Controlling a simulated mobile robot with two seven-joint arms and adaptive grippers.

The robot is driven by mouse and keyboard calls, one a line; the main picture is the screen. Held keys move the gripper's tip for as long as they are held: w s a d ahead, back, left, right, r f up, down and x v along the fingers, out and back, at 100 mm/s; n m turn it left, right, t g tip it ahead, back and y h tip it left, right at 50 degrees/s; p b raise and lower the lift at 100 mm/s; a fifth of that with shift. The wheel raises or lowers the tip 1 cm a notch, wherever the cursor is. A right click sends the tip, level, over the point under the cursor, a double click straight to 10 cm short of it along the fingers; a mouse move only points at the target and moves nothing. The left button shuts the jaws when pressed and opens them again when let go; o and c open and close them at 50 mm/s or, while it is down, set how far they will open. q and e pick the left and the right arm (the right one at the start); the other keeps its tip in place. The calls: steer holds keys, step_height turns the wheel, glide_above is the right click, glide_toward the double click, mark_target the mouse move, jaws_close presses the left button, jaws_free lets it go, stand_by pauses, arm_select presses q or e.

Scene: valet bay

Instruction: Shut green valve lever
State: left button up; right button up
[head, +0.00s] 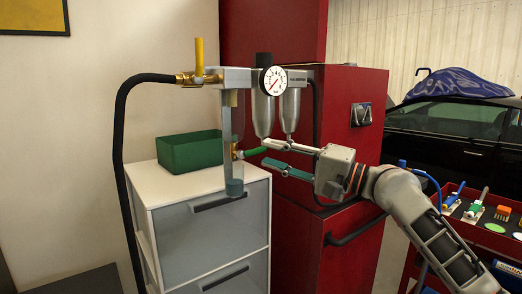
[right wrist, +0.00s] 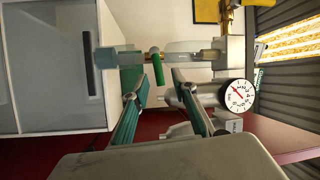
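The green valve lever (head: 256,151) sticks out sideways to the right from a brass fitting (head: 238,155) on the filter column (head: 234,170). In the right wrist view the green lever (right wrist: 157,67) hangs from the column, which lies across the picture. My right gripper (head: 265,153) comes in from the right with its fingers spread, one above the lever and one below. In the right wrist view the open gripper (right wrist: 157,82) has the lever's end between its fingertips, with a gap on each side. My left gripper is not in view.
A pressure gauge (head: 273,81) and metal bowls (head: 263,115) hang close above the fingers. A yellow lever (head: 199,55) stands upright on the inlet with a black hose (head: 120,130). A green bin (head: 188,152) sits on the white cabinet (head: 160,187). A red cabinet (head: 350,165) stands behind.

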mark_target(262, 151)
steer(key=x, duration=0.3)
steer(key=shift+w+a, duration=0.2)
steer(key=shift+a, duration=0.05)
steer(key=shift+w+a, duration=0.2)
steer(key=shift+a, duration=0.15)
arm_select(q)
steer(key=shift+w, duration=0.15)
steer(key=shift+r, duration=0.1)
arm_select(e)
jaws_close()
